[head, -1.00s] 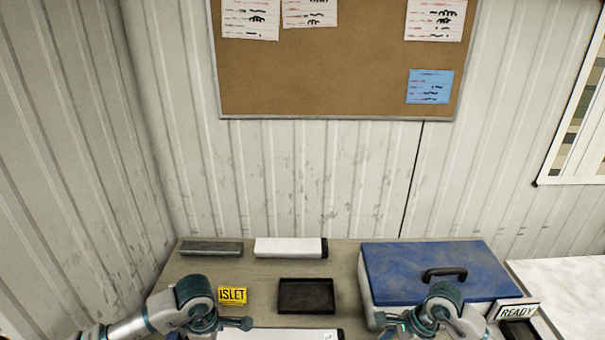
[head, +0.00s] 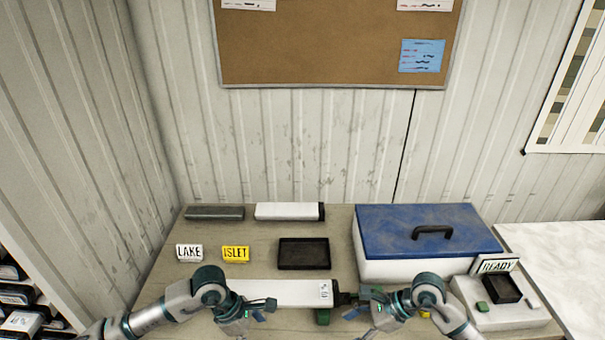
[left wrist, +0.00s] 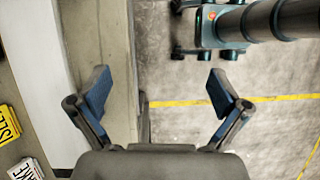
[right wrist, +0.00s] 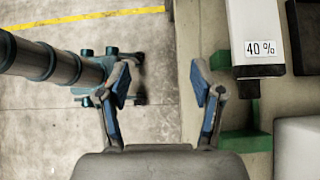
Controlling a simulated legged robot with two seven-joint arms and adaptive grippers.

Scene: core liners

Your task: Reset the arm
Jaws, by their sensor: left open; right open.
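My left gripper (head: 258,312) is open near the front edge of the table, beside the left part of a long white liner (head: 285,292). In the left wrist view the gripper (left wrist: 157,85) is open and empty, with the pale liner at left and floor below. My right gripper (head: 366,305) is open just right of the liner's dark end (head: 343,298). In the right wrist view the gripper (right wrist: 159,80) is open and empty over the table's edge. The liner there (right wrist: 257,25) bears a "40 %" label and sits by green blocks (right wrist: 240,141).
Behind are a grey bar (head: 214,213), a second white liner (head: 287,211), a black tray (head: 304,253), LAKE (head: 189,253) and ISLET (head: 236,254) cards. A blue-lidded box (head: 400,230) and a READY station (head: 500,305) stand at right. A loaded rack (head: 25,305) is at lower left.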

